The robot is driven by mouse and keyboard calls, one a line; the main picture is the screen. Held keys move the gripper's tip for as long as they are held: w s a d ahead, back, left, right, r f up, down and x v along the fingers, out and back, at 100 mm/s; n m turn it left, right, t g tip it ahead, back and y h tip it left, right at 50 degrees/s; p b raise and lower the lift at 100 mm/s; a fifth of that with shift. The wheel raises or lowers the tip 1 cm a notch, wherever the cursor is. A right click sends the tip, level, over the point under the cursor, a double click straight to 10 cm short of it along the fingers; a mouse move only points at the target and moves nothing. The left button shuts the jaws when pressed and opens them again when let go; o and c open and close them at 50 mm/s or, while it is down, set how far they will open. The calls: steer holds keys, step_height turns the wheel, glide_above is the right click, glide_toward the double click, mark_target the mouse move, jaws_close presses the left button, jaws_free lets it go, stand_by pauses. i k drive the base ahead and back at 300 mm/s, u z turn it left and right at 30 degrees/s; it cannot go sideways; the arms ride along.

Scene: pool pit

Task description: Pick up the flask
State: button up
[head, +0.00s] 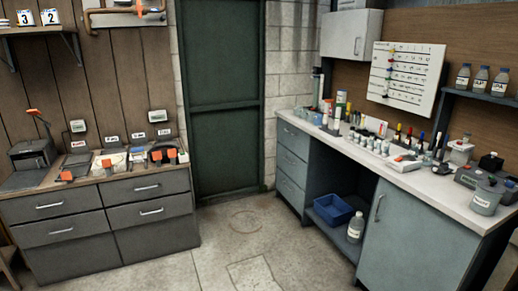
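I cannot pick out with certainty which thing is the flask. A grey labelled container (486,198) stands upright at the right front end of the right-hand counter. A pale labelled bottle (355,228) stands in the open bay under that counter, beside a blue bin. Several small bottles (480,80) stand in a row on the wall shelf at the right. Many small vials stand along the counter, too small to tell apart. My gripper is not in view.
The right counter (455,198) is crowded along its length. The blue bin (333,209) sits in its open bay. Grey drawers (60,232) with tools on top stand at the left. A dark green door (221,100) is at the back. The floor (225,240) between is clear.

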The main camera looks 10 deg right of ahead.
mark_target(413, 151)
steer(key=z, duration=0.45)
steer(key=i, duration=0.65)
steer(key=z, duration=0.8)
steer(key=i, duration=0.7)
steer(key=z, duration=0.35)
